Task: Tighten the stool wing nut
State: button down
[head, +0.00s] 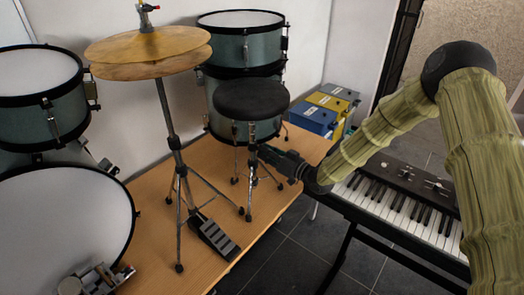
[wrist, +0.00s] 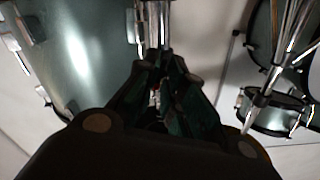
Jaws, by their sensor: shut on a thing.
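The drum stool has a round black seat (head: 251,99) on a chrome post with tripod legs and stands on the wooden platform in the head view. My gripper (head: 266,152) reaches in from the right to the post just under the seat. In the wrist view, the fingers of my gripper (wrist: 161,62) close together at the chrome post (wrist: 154,22). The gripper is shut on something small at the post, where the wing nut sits. The wing nut itself is mostly hidden between the fingers, so its angle cannot be told.
A hi-hat stand (head: 170,120) with a pedal (head: 214,236) is left of the stool. Teal drums (head: 243,55) stand close behind it. A keyboard (head: 400,205) lies under my arm at the right. Blue and yellow boxes (head: 313,117) stand behind.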

jog(key=m, duration=0.4)
jog(key=shift+m, duration=0.4)
jog(key=shift+m+b, duration=0.3)
jog(key=shift+m, duration=2.2)
jog(key=m, duration=0.3)
jog(key=c, duration=1.5)
grip_release()
